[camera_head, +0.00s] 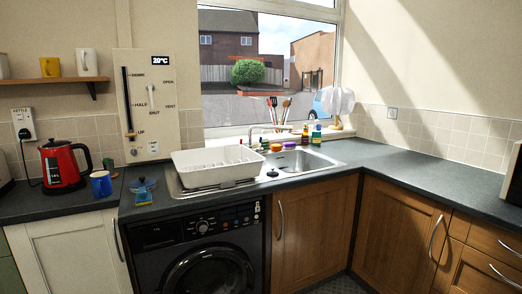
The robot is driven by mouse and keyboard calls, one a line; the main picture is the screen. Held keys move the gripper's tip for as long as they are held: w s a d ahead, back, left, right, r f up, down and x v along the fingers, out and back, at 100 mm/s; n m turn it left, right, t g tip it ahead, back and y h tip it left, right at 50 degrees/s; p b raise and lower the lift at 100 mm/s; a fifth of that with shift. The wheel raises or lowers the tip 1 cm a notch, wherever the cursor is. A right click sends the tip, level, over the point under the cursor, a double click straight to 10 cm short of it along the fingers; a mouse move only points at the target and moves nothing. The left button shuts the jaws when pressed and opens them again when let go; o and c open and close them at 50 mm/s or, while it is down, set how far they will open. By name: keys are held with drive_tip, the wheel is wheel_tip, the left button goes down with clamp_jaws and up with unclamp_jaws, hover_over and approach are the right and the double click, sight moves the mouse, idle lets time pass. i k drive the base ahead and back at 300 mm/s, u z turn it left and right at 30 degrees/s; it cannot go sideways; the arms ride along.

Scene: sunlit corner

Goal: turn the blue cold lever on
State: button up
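The metal tap (262,128) stands behind the steel sink (298,160), below the window. Its levers are too small to tell apart, so I cannot make out the blue cold lever or how it is set. Small coloured items sit close to the tap's foot and partly crowd that area. My gripper is not in view.
A white dish rack (215,162) stands left of the basin. Small bottles (316,134) line the sink's back edge. A red kettle (64,165) and blue mug (101,184) stand at left. The counter (400,165) right of the sink is mostly clear.

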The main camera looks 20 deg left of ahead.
sight(260, 150)
drive_tip(key=u, duration=0.35)
drive_tip(key=i, duration=0.9)
drive_tip(key=u, duration=0.65)
drive_tip(key=i, duration=2.15)
drive_tip(key=z, duration=0.25)
